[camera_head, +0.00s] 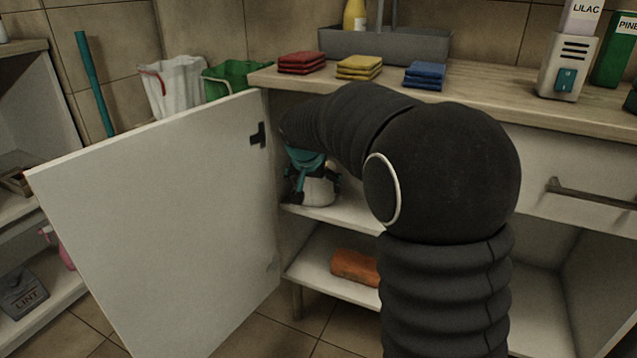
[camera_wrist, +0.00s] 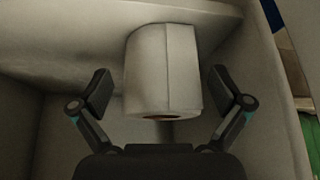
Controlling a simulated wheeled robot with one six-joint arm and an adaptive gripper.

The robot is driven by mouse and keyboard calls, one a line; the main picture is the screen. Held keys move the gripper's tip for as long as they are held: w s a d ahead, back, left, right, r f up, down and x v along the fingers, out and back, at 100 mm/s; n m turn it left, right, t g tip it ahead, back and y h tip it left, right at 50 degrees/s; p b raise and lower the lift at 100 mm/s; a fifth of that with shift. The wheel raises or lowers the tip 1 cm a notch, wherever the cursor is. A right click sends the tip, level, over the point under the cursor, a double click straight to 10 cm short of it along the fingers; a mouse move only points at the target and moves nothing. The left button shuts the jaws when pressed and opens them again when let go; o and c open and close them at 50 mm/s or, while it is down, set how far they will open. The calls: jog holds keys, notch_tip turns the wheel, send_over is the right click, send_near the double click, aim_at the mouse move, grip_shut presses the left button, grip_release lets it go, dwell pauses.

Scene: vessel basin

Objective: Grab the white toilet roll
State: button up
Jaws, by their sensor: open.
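The white toilet roll (camera_wrist: 160,75) stands on the upper shelf (camera_head: 345,212) inside the open cabinet. In the wrist view it sits between the two spread fingers of my gripper (camera_wrist: 160,98), with a visible gap on each side. In the head view my gripper (camera_head: 305,188) reaches into the cabinet at the roll (camera_head: 320,192). My gripper is open and holds nothing. The roll's upper part is partly hidden behind my gripper in the head view.
The open cabinet door (camera_head: 160,220) stands left of my arm. The counter (camera_head: 500,95) above carries red cloths (camera_head: 301,63), yellow cloths (camera_head: 359,67) and blue cloths (camera_head: 424,75). An orange-brown block (camera_head: 355,267) lies on the lower shelf.

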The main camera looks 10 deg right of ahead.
jog(key=w, duration=0.1)
jog(key=w+d, duration=0.1)
jog(key=w, duration=0.1)
jog(key=shift+w+d+f, duration=0.15)
jog(key=shift+d+f, duration=0.1)
jog(key=shift+d, duration=0.05)
jog(key=shift+w+f, duration=0.15)
jog(key=shift+f, duration=0.15)
jog(key=c, duration=0.9)
